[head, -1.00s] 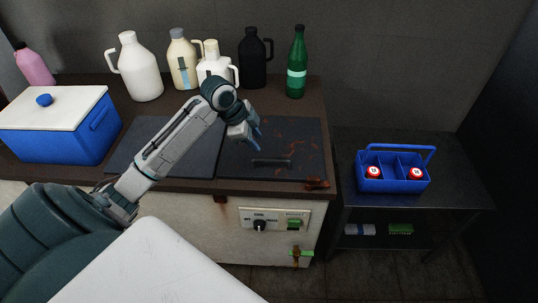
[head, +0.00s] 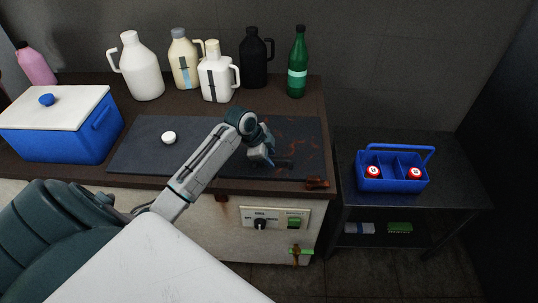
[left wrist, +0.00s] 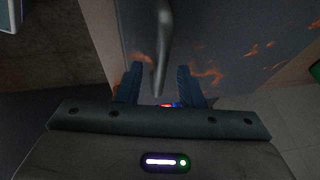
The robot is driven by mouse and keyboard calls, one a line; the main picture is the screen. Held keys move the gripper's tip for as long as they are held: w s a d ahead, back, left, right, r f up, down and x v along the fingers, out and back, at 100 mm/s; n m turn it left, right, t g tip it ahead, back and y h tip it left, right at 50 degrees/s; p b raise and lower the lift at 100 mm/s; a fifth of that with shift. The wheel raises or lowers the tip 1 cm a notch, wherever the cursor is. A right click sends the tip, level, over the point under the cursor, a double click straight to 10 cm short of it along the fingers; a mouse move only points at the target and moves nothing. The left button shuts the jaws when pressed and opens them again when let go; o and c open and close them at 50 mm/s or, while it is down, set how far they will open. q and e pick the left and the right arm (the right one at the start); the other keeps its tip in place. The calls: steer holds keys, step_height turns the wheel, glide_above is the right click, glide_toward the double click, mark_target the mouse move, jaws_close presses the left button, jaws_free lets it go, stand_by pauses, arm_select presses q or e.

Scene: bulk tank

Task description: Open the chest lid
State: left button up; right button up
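The chest (head: 170,216) is a long whitish, rust-stained cabinet with a dark top. Its lid (head: 302,136) is a dark panel with orange rust marks, lying flat and shut. The lid's dark bar handle (head: 286,163) is near the front edge, partly hidden by my left gripper (head: 268,157). In the left wrist view the handle (left wrist: 163,45) reaches in between the two blue fingers of my left gripper (left wrist: 160,84). The fingers are apart, with gaps beside the handle. My right gripper is not in view.
Several jugs and a green bottle (head: 297,70) stand along the back of the top. A blue cooler (head: 62,139) is at left. A white round knob (head: 169,137) sits on the left panel. A blue caddy (head: 392,184) is on the right side table.

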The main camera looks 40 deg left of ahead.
arm_select(q)
jaws_close()
